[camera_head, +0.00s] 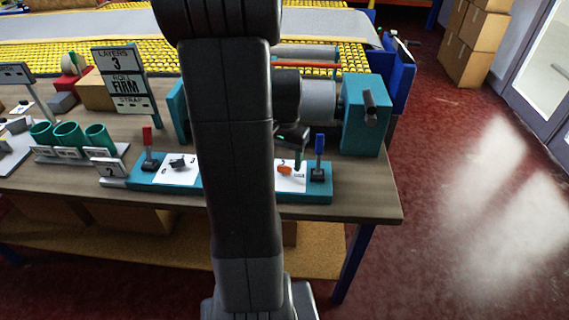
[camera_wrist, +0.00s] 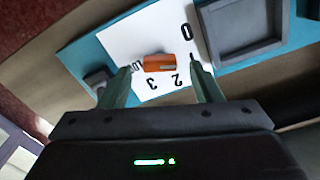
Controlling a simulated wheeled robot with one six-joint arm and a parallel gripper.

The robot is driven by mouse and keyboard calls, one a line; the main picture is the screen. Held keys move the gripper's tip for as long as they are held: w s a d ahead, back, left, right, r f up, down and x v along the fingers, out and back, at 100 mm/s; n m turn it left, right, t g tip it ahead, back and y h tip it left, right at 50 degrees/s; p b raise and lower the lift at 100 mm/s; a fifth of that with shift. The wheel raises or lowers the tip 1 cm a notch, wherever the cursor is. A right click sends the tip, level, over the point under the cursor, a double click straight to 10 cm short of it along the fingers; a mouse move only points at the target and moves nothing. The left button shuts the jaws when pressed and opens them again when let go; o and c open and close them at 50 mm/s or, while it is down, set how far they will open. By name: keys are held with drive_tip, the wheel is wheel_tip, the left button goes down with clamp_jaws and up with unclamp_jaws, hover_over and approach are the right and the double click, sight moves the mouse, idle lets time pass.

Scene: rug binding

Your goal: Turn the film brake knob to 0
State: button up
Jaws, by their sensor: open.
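An orange bar-shaped knob (camera_wrist: 159,63) sits on a white dial plate (camera_wrist: 120,37) marked 0, 1, 2 and 3, with another label partly hidden by a finger. The knob lies lengthwise from left to right in the wrist view; I cannot tell which mark it points at. In the head view the orange knob (camera_head: 284,170) is on the right part of the teal panel (camera_head: 225,193). My gripper (camera_wrist: 161,69) is open, its green fingers on either side of the knob and apart from it. In the head view my gripper (camera_head: 292,145) is just above the knob, partly behind my arm.
A blue-handled lever (camera_head: 319,148) stands right of the knob, and a red-handled lever (camera_head: 148,140) stands farther left. A black knob (camera_head: 178,162) sits on a second white plate. A teal block with a roller (camera_head: 318,100) stands behind.

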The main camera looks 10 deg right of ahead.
drive_tip(key=shift+f, duration=0.95)
drive_tip(key=shift+c, duration=0.2)
drive_tip(key=c, duration=1)
drive_tip(key=shift+o, duration=0.3)
drive_tip(key=shift+n, duration=0.3)
drive_tip(key=n, duration=0.3)
drive_tip(key=shift+n+p, duration=0.35)
drive_tip(key=shift+n, duration=1.65)
